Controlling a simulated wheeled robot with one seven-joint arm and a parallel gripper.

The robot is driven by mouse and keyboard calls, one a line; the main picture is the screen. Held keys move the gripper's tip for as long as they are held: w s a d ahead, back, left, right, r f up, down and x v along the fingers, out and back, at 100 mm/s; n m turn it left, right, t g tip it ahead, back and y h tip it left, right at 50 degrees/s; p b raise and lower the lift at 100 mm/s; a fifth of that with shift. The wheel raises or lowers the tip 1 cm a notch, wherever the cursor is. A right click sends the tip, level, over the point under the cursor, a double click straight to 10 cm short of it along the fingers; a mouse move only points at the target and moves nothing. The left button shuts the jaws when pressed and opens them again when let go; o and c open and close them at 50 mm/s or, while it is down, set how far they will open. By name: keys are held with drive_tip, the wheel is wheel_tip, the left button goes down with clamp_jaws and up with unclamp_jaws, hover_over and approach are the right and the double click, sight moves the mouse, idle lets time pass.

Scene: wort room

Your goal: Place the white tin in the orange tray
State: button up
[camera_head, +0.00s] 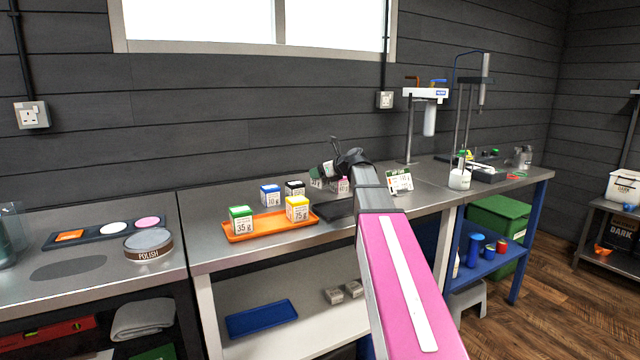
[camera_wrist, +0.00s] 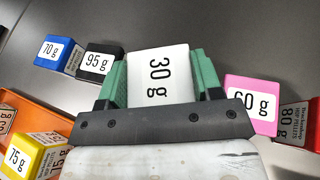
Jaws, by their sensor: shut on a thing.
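The white tin (camera_wrist: 158,68), marked 30 g, is between the green fingers of my gripper (camera_wrist: 160,85) in the wrist view. My gripper is shut on it. A corner of the tray (camera_wrist: 28,116) shows at the left of the wrist view.
A blue tin (camera_head: 270,196) and a black tin (camera_head: 295,188) stand behind the tray. A pink tin (camera_wrist: 252,103) and a red tin (camera_wrist: 298,120) stand right of my gripper. A small card (camera_head: 399,181) stands farther right. The tray's middle, between its two tins, is bare.

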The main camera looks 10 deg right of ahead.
sight(326, 180)
drive_tip(key=shift+f, duration=1.9)
drive_tip(key=o, duration=0.7)
drive_tip(key=shift+f, duration=0.1)
